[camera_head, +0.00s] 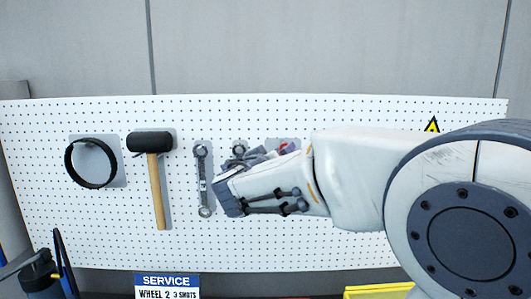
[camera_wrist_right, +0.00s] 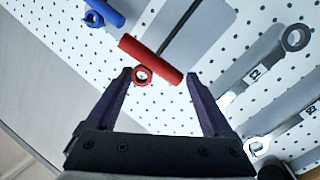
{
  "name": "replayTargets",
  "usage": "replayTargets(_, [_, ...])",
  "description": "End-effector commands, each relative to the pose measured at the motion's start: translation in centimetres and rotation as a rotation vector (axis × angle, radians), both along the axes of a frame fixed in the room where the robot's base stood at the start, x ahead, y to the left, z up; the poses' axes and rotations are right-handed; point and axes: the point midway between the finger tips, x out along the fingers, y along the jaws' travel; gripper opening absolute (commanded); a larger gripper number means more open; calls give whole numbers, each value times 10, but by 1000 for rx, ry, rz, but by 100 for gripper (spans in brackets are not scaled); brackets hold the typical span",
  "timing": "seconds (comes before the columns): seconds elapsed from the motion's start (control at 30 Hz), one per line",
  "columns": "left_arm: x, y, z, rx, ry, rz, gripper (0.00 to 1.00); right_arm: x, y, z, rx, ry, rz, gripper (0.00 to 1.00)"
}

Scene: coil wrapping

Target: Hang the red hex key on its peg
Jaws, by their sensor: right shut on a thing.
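The red hex key (camera_wrist_right: 151,60) has a red bar handle, a small red ring at its lower edge and a dark shaft running up and right in the right wrist view. My right gripper (camera_wrist_right: 158,77) is shut on it, with a finger at either side of the ring and handle. A pale round spot shows inside the ring; I cannot tell if it is the peg's end. In the head view my right gripper (camera_head: 228,196) is in front of the pegboard, and only a bit of red (camera_head: 284,147) shows behind it. My left gripper is not in view.
The white pegboard (camera_head: 110,235) holds a black coil (camera_head: 90,163), a mallet (camera_head: 155,180) and a wrench (camera_head: 202,180). In the wrist view a blue handle (camera_wrist_right: 103,14) is at upper left, wrenches (camera_wrist_right: 272,68) at right. A service sign (camera_head: 167,287) stands below.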

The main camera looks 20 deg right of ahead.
Motion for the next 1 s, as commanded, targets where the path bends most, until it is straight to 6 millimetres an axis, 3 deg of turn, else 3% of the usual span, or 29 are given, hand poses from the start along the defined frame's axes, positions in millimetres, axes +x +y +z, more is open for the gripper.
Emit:
replayTargets(0.23, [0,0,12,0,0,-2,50,12,-4,1,-1,2,0,30])
replayTargets(0.3, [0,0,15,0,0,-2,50,16,-5,2,-1,1,0,11])
replayTargets(0.33, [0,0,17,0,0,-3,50,17,-5,2,-1,1,0,11])
replayTargets(0.37, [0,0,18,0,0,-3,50,19,-6,2,0,1,0,0])
replayTargets(0.6, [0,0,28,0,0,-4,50,30,-9,1,0,2,-1,0])
replayTargets(1.0, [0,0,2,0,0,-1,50,39,-12,-5,2,1,0,0])
